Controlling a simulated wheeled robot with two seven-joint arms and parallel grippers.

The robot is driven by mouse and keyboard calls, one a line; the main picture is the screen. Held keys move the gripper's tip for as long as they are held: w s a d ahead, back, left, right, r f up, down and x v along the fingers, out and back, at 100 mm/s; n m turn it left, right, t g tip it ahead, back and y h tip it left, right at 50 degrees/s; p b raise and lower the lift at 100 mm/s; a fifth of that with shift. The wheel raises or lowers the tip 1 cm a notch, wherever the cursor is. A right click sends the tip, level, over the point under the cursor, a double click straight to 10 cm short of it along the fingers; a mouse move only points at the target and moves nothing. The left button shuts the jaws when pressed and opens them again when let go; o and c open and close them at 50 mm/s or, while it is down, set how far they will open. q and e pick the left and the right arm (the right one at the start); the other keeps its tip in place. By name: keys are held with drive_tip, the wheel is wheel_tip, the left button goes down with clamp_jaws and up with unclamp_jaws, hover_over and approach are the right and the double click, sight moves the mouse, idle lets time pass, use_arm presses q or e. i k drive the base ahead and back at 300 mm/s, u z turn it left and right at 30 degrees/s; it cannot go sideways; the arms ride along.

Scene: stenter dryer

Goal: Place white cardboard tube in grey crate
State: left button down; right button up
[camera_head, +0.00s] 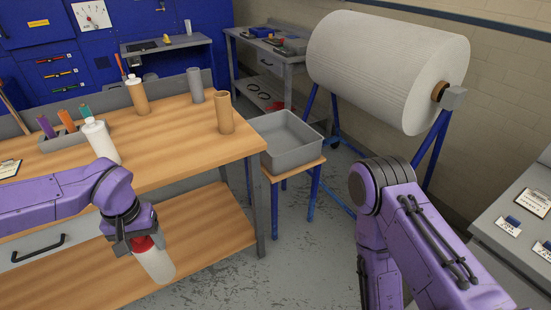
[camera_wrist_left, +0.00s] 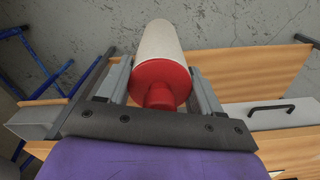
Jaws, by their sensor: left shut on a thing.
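My left gripper (camera_head: 144,243) is shut on a white cylinder with a red stepped cap (camera_head: 157,264), which looks like a bottle. It hangs tilted, cap up, in front of the workbench. In the left wrist view its red cap (camera_wrist_left: 160,82) sits between the two fingers. The grey crate (camera_head: 291,158) stands on a small stand right of the workbench, away from the gripper; it looks empty. A grey tube (camera_head: 195,85) and a brown tube (camera_head: 224,113) stand upright on the bench. I see no plain white cardboard tube. My right gripper is out of view.
The wooden workbench (camera_head: 180,145) has a lower shelf. A large white roll (camera_head: 380,70) on blue legs stands behind the crate. Floor before the crate is clear.

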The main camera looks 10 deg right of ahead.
sight(288, 149)
drive_tip(key=z, duration=0.4)
drive_tip(key=i, duration=0.65)
drive_tip(key=z, duration=0.75)
drive_tip(key=i, duration=1.5)
drive_tip(key=u, duration=0.05)
